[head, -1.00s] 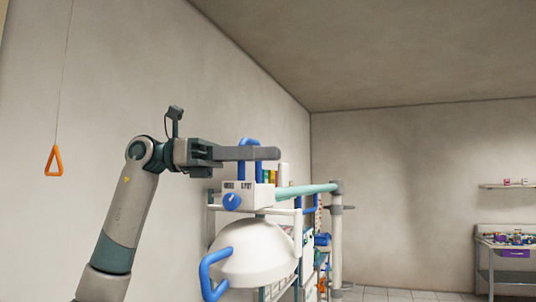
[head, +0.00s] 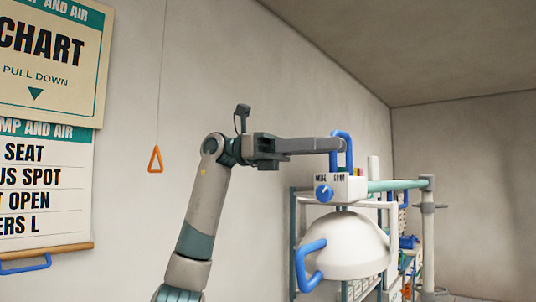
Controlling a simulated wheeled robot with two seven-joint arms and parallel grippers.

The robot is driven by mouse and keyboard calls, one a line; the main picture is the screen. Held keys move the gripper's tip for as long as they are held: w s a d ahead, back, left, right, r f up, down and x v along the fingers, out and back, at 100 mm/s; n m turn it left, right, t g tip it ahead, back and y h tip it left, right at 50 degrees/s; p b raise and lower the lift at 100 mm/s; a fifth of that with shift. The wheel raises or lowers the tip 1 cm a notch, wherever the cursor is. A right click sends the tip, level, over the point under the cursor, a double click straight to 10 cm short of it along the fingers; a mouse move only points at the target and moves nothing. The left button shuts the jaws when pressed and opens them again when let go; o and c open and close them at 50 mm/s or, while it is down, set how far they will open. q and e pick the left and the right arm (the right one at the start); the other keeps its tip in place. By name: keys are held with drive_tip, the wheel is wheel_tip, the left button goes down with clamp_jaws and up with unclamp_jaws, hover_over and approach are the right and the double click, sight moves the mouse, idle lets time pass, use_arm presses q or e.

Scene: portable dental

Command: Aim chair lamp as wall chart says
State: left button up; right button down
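The chair lamp has a white dome (head: 345,247) with a blue side handle (head: 309,266). Above it is a white box marked "WIDE" and "SPOT" with a blue knob (head: 323,193); I cannot tell its exact setting. A blue loop handle (head: 349,156) stands on the box. My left gripper (head: 338,147) reaches from the left across that loop; its fingers overlap from this side, so opening and contact are unclear. The wall chart (head: 45,185) is cut off at left; it reads "SEAT", "US SPOT", "T OPEN", "ERS L". My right gripper is out of view.
An upper panel (head: 50,55) reads "CHART" and "PULL DOWN". A blue bar handle (head: 25,264) hangs below the chart. An orange triangular pull (head: 155,159) hangs on a cord. A teal lamp arm (head: 395,185) runs right to a post (head: 428,235). Shelving stands behind the lamp.

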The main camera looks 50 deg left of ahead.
use_arm(q)
drive_tip(key=b+v, duration=0.1)
drive_tip(key=v, duration=1.1)
drive_tip(key=shift+s+a+b, duration=0.25)
drive_tip(key=shift+a+b, duration=0.05)
drive_tip(key=shift+b, duration=0.1)
